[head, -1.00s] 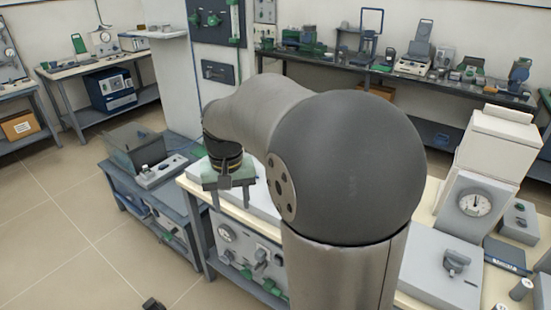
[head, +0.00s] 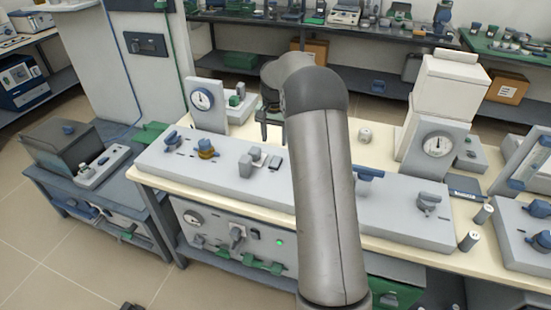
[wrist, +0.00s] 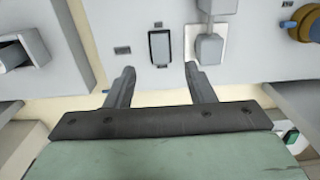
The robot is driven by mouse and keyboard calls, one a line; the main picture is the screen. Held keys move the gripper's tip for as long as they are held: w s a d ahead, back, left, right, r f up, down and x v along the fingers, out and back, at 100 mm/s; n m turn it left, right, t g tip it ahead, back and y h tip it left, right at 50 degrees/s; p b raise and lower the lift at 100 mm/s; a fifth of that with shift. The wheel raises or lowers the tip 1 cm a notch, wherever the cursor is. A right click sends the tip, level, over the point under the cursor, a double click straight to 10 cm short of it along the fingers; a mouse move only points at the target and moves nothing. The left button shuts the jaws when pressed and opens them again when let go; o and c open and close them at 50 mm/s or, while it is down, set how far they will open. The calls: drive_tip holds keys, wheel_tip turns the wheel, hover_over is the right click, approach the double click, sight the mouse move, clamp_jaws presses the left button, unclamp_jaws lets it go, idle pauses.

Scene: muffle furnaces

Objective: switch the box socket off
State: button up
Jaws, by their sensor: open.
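A long grey box (head: 225,178) lies on the cream bench. On its top are a grey plug in a socket (head: 246,164) and a small rocker switch (head: 274,163) beside it. In the wrist view the rocker switch (wrist: 160,46) has a dark frame and a pale face, and the plugged socket (wrist: 209,48) is to its right. I cannot tell which way the rocker is tipped. My gripper (wrist: 159,70) is open and empty, its fingertips spread below the switch in the picture. In the head view my gripper (head: 272,128) is behind the box, partly hidden by my arm.
A blue knob (head: 171,140) and a brass-coloured knob (head: 206,148) stand on the same box. A gauge stand (head: 204,100) is behind it at left. A white dial unit (head: 436,146) and small cylinders (head: 483,214) are at right. A small white item (head: 365,134) sits behind my arm.

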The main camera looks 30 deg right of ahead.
sight(274, 163)
wheel_tip(274, 163, down, 10)
drive_tip(key=shift+r+p, duration=0.1)
drive_tip(key=shift+p, duration=0.4)
drive_tip(key=shift+c, duration=0.3)
